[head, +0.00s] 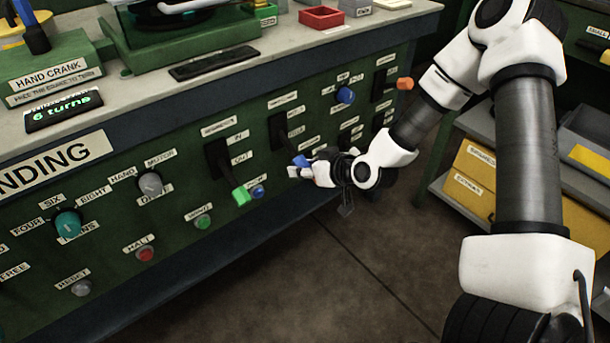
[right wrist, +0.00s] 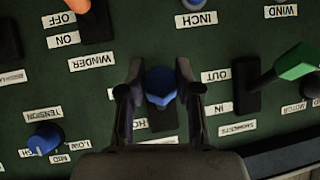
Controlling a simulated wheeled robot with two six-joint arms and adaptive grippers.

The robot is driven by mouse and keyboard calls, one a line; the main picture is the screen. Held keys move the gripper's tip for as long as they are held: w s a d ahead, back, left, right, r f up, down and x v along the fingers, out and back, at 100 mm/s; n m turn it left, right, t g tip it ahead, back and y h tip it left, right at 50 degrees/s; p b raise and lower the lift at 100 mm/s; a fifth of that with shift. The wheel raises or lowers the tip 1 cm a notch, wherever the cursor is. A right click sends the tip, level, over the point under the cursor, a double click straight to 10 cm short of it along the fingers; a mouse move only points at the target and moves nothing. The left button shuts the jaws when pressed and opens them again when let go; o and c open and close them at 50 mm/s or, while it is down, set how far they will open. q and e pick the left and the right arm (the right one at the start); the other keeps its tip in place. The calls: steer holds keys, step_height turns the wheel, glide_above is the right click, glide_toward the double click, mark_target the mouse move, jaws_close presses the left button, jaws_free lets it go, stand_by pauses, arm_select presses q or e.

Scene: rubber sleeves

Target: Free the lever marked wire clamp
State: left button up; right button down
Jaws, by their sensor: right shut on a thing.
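A lever with a blue handle stands out of a black slot plate (head: 278,130) on the green panel. In the right wrist view its blue handle (right wrist: 160,85) lies between my fingers. My right gripper (head: 306,165) is shut on this handle; it also shows in the right wrist view (right wrist: 158,92). I cannot read the lever's name label, so I cannot confirm the words wire clamp. Part of the slot and the labels near it are hidden by the gripper. My left gripper is not in view.
A green-handled lever (head: 241,195) marked IN and OUT stands left of the blue one, with a blue INCH button (head: 258,192) beside it. A blue tension knob (head: 345,95) and an orange winder lever (head: 404,84) are to the right. Open floor (head: 330,270) lies below.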

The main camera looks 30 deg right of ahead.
steer(key=shift+f+t+b, duration=0.25)
steer(key=shift+t+b, duration=0.05)
steer(key=c, duration=0.8)
jaws_free()
steer(key=shift+w, duration=0.1)
steer(key=shift+o, duration=0.2)
steer(key=shift+r, duration=0.15)
step_height(320, 180, up, 10)
steer(key=shift+f, duration=0.1)
steer(key=shift+f, duration=0.1)
